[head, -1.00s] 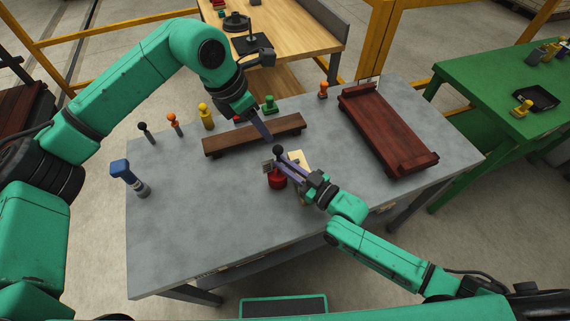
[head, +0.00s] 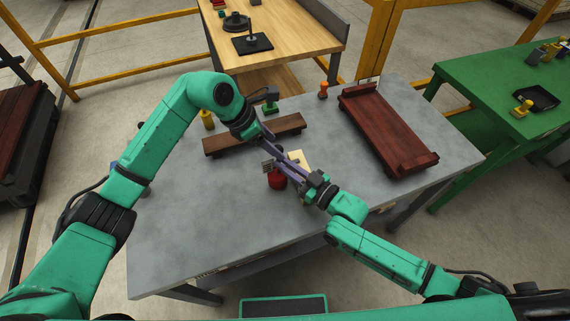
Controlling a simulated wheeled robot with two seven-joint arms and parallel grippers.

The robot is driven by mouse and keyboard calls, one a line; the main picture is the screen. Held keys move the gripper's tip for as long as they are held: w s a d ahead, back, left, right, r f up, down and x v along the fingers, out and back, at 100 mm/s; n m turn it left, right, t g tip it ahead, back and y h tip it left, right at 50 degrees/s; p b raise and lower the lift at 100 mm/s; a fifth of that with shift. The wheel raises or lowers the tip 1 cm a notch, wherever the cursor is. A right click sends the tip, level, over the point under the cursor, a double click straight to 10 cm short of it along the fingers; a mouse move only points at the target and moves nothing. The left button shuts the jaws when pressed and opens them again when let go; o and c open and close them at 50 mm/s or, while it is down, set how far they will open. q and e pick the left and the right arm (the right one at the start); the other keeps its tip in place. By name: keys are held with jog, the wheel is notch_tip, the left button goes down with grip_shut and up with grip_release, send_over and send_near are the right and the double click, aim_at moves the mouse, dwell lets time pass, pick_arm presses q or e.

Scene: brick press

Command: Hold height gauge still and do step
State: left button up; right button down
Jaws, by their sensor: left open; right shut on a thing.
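A small red-based tool (head: 277,181) with a grey block at its side stands near the middle of the grey table (head: 215,205); it appears to be the height gauge. My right gripper (head: 291,167) reaches in from the lower right and is shut on its upper part. My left gripper (head: 275,146) is open just above and behind it, its fingers very near the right gripper's tips. These fingers hide the tool's top, so I cannot tell whether they touch it. A cream piece (head: 298,156) lies just behind the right gripper.
A low brown rack (head: 225,143) lies behind the grippers. A reddish-brown tray (head: 385,125) is at the right. Yellow (head: 206,119), green (head: 269,107) and orange (head: 323,91) handled tools stand along the back. The table's front left is clear.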

aim_at(277, 147)
pick_arm(q)
jog(key=shift+x, duration=1.55)
jog(key=c, duration=1.1)
jog(key=shift+o, duration=0.2)
jog(key=shift+r, duration=0.15)
jog(key=o, duration=1.5)
jog(key=shift+o, duration=0.2)
jog(key=shift+r, duration=3.55)
